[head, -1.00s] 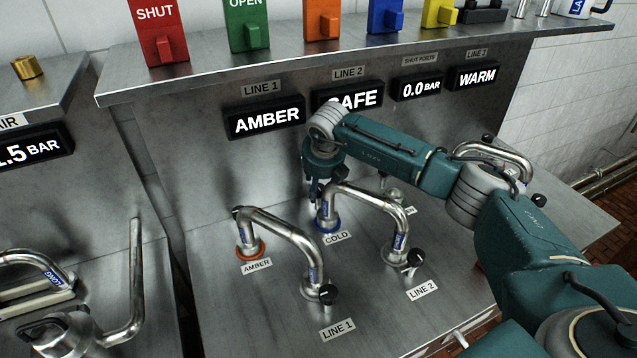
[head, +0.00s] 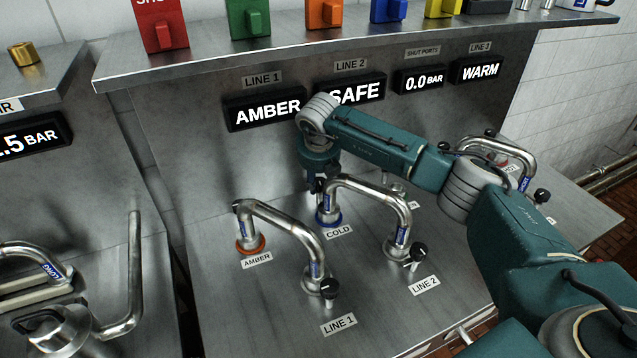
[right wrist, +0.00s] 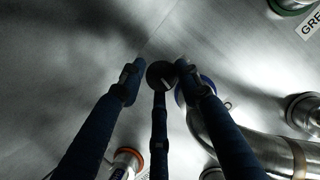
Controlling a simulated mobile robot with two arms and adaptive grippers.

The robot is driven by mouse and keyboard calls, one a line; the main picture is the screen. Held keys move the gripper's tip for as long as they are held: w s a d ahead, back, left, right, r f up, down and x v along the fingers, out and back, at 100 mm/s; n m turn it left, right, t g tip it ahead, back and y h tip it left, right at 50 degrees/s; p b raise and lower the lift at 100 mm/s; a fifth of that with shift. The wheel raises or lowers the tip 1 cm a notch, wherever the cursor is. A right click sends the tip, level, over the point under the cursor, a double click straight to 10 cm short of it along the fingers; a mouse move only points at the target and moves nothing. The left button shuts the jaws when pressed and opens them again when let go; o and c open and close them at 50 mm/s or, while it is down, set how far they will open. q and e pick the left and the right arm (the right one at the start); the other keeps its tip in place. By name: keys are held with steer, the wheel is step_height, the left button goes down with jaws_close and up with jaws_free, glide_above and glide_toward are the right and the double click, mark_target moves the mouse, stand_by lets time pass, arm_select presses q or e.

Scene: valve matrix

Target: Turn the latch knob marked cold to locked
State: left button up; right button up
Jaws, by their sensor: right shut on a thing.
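The cold pipe end, with its blue ring (head: 328,221) and COLD label (head: 339,232), stands at the middle of the steel bench in the head view. My right gripper (head: 317,185) is down beside it, largely hidden behind its own wrist. In the right wrist view a dark round knob (right wrist: 160,75) sits between the fingertips of my right gripper (right wrist: 157,80), which is shut on it. The blue ring (right wrist: 182,95) shows just right of it. The knob's mark and its angle cannot be made out. My left gripper is not in view.
Bent pipes for LINE 1 (head: 285,228) and LINE 2 (head: 370,193) stand close by, with black knobs at their near ends. The amber ring (head: 250,245) is to the left. Displays (head: 264,109) line the back panel below a shelf of coloured blocks.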

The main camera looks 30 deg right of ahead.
steer(key=m+b, duration=0.1)
steer(key=m, duration=0.1)
steer(key=m+h+b, duration=0.1)
steer(key=m+g+b, duration=0.1)
steer(key=m+b, duration=0.1)
steer(key=shift+w+d+r+m+h, duration=0.15)
steer(key=shift+w+m+h, duration=0.15)
steer(key=shift+h, duration=0.1)
steer(key=shift+r+m+g+h+b, duration=0.15)
steer(key=shift+m+g+b, duration=0.35)
steer(key=shift+m, duration=0.55)
steer(key=shift+f+m+g+h+b, duration=0.15)
steer(key=shift+m+g+b, duration=0.3)
steer(key=shift+m, duration=0.6)
steer(key=shift+r, duration=0.15)
steer(key=shift+d, duration=0.1)
steer(key=o, duration=0.9)
steer(key=shift+o, duration=0.9)
steer(key=shift+s, duration=0.1)
steer(key=shift+f, duration=0.2)
steer(key=v, duration=0.8)
steer(key=shift+r, duration=0.2)
steer(key=shift+d, duration=0.1)
